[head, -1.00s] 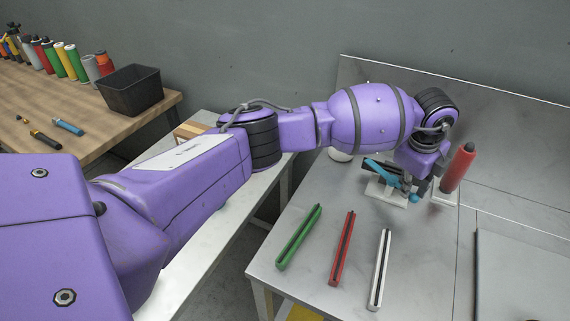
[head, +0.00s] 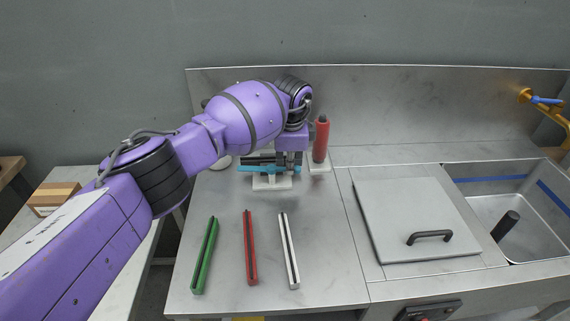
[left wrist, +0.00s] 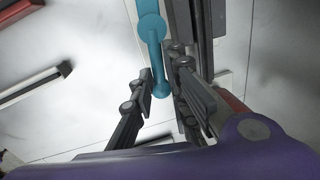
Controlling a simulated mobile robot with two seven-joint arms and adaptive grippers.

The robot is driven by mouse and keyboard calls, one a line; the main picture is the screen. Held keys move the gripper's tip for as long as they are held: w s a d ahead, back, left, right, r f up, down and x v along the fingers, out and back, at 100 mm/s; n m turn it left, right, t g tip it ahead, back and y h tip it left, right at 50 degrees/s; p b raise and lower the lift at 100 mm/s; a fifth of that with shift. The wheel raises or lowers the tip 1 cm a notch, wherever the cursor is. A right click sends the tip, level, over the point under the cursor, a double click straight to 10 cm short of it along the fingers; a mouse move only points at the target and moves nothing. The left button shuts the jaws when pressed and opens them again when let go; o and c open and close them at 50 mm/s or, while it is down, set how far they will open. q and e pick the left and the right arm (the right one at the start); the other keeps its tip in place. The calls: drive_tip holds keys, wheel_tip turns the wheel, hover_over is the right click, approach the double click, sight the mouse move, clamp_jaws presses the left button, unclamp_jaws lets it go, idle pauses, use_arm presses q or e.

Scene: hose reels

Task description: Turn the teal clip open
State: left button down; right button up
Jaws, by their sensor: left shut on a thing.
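The teal clip (head: 256,169) lies roughly level across a pale base plate (head: 271,184) near the back of the steel table. Black bars (head: 258,159) run close behind it. In the left wrist view the clip (left wrist: 149,28) is a flat teal lever with a round hub and a ball-shaped end. My left gripper (head: 290,164) is at the clip's right end. In the left wrist view its fingers (left wrist: 162,82) stand on both sides of the lever by the ball end, shut on it. The arm hides some of the clip and mount. My right gripper is not in view.
A red cylinder (head: 321,139) stands upright on a pale base just right of my gripper. Green (head: 205,256), red (head: 250,250) and white (head: 289,252) slotted bars lie in front. A grey lid with a handle (head: 415,215) and a sink (head: 530,215) are to the right.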

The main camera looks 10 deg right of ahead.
use_arm(q)
drive_tip(key=shift+w+d+r, duration=0.15)
drive_tip(key=shift+w+r, duration=0.05)
idle(0.6)
drive_tip(key=c, duration=2)
unclamp_jaws()
drive_tip(key=shift+c, duration=0.2)
drive_tip(key=shift+o, duration=1)
drive_tip(key=shift+f, duration=0.15)
wheel_tip(320, 180, up, 12)
drive_tip(key=s, duration=0.2)
drive_tip(key=shift+s, duration=0.2)
drive_tip(key=shift+f, duration=0.15)
